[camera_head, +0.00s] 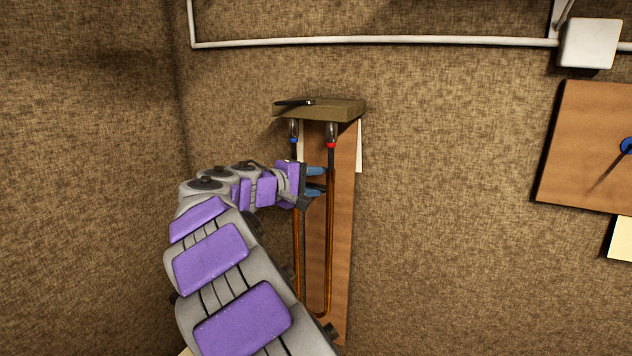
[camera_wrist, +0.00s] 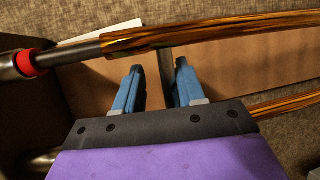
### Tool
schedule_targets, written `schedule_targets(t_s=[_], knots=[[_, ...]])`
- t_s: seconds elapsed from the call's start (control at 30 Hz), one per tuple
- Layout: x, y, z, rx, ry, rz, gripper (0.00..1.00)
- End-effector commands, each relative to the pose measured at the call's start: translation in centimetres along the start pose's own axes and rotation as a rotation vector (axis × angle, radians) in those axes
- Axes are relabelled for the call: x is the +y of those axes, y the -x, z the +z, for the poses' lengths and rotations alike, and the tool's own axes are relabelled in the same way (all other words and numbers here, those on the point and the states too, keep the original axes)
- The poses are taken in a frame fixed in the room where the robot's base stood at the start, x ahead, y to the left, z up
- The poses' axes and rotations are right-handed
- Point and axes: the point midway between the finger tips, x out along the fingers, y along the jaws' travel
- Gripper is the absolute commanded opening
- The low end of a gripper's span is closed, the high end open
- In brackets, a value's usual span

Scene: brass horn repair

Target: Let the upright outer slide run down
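The outer slide is a long brass U-shaped tube (camera_head: 329,240) hanging upright against a brown backboard, with its bow at the bottom. Grey inner tubes enter its tops, one with a blue band (camera_head: 294,141) and one with a red band (camera_head: 331,145). My gripper (camera_head: 316,180) is at the upper part of the slide, between its legs. In the wrist view its blue fingers (camera_wrist: 158,88) are apart, with a short grey bar (camera_wrist: 165,62) between them. The red-band leg (camera_wrist: 220,32) runs past the fingertips. I cannot tell whether the fingers touch the bar.
A small shelf (camera_head: 345,108) sits above the slide with a dark tool (camera_head: 294,103) on it. The backboard (camera_head: 342,220) is close behind the slide. A white pipe (camera_head: 380,41) and box (camera_head: 588,43) are on the wall.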

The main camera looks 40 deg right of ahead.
Motion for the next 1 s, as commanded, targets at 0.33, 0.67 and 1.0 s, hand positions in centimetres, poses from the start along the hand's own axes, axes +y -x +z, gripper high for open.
schedule_targets(t_s=[0.33,0.67,1.0], knots=[[0.1,0.6,0.0,0.002,-0.001,0.002,0.39],[0.0,6.6,-0.1,0.006,-0.001,0.004,0.39],[-0.1,13.8,-0.3,0.004,0.001,0.002,0.39]])
